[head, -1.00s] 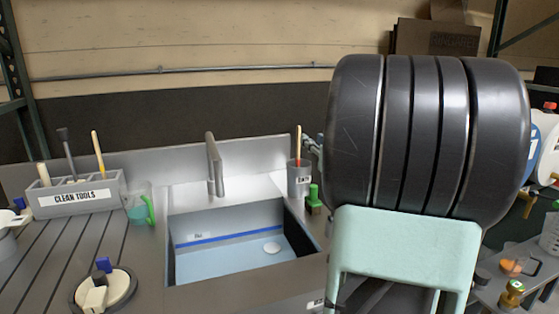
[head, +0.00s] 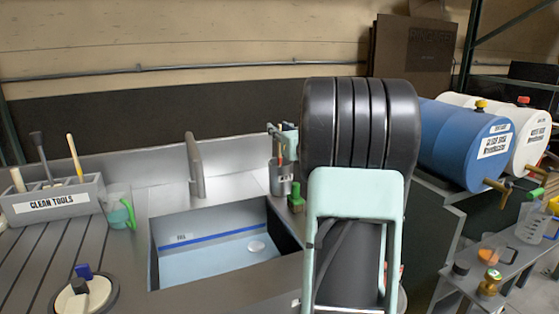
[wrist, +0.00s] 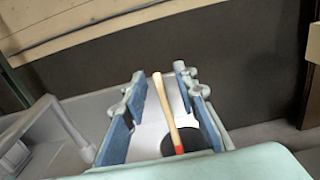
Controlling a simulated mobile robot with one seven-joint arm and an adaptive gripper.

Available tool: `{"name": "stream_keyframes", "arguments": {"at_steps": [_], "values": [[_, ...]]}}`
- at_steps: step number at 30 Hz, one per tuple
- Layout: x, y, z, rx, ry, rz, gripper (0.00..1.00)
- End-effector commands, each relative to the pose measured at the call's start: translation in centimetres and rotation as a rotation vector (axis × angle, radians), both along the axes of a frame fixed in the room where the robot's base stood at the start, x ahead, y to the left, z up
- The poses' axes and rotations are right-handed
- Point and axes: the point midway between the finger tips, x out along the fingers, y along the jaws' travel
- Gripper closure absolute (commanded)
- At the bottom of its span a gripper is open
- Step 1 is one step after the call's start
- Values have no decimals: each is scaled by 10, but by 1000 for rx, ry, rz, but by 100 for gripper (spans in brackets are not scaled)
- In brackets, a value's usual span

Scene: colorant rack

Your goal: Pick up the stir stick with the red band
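The stir stick (wrist: 168,105) is a pale wooden stick with a red band (wrist: 177,141) low on its visible part. It stands slightly tilted in a dark-mouthed cup (wrist: 195,139), and its lower end is hidden inside. In the head view the grey cup (head: 281,180) stands at the sink's back right corner. My gripper (wrist: 160,76) is open, with its blue-padded fingers on either side of the stick and visible gaps to it. In the head view my gripper (head: 284,138) is just above the cup, partly hidden by my arm.
A sink (head: 215,245) with a faucet (head: 194,165) lies left of the cup. A green-topped item (head: 296,196) stands close beside the cup. A clean tools holder (head: 55,206) is at left. Blue (head: 463,143) and white (head: 513,137) drums are at right.

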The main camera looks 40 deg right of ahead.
Motion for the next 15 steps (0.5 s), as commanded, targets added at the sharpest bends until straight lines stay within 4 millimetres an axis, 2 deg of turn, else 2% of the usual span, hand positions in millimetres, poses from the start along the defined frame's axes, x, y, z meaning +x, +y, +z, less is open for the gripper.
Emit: {"name": "stream_keyframes", "arguments": {"at_steps": [8, 15], "values": [[3, 0, 0, 0, -1, 0, 74], [3, 0, 0, 0, -1, 0, 100]]}}
